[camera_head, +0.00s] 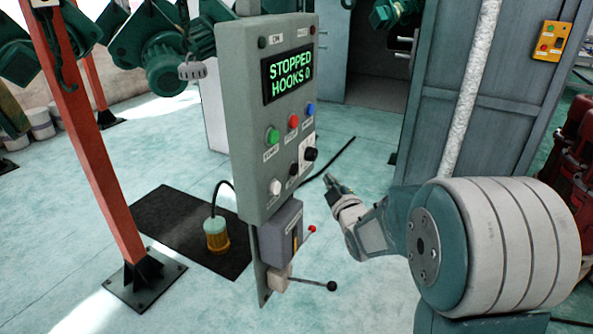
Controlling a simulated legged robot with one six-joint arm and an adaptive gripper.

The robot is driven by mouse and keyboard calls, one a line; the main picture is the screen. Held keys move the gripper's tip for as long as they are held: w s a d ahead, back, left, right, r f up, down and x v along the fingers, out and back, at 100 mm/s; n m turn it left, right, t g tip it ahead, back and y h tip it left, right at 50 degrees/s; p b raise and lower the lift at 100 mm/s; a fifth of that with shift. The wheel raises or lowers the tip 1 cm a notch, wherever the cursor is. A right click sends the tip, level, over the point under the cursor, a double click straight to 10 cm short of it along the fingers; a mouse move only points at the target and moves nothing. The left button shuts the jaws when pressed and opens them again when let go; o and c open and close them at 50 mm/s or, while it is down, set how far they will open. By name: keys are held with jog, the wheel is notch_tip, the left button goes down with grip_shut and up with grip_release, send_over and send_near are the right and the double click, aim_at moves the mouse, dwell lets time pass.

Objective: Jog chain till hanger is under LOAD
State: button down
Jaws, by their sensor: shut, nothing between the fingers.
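A grey control panel (236,131) stands upright in the middle. Its display (287,75) reads "STOPPED HOOKS 0" in green. Below it are a green button (272,134), a red button (293,121), a blue button (310,109), a white knob or button (275,187) and a black knob (311,154). Their labels are too small to read. My gripper (331,184) is shut and empty, to the right of the panel's lower part and apart from it. The chain, a hanger and a LOAD mark cannot be made out for certain.
Under the panel are a grey box (281,231) with a red-tipped lever and a black-knobbed lever (318,284). An orange post (85,130) stands left; green hoist machinery (166,65) is behind. Cabinets stand right.

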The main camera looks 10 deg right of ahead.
aim_at(294, 169)
jog(key=w+a, duration=0.3)
jog(key=a, duration=0.2)
jog(key=shift+w, duration=0.25)
jog(key=shift+a, duration=0.1)
dwell(1.1)
jog(key=shift+w+a, duration=0.2)
jog(key=shift+a, duration=0.05)
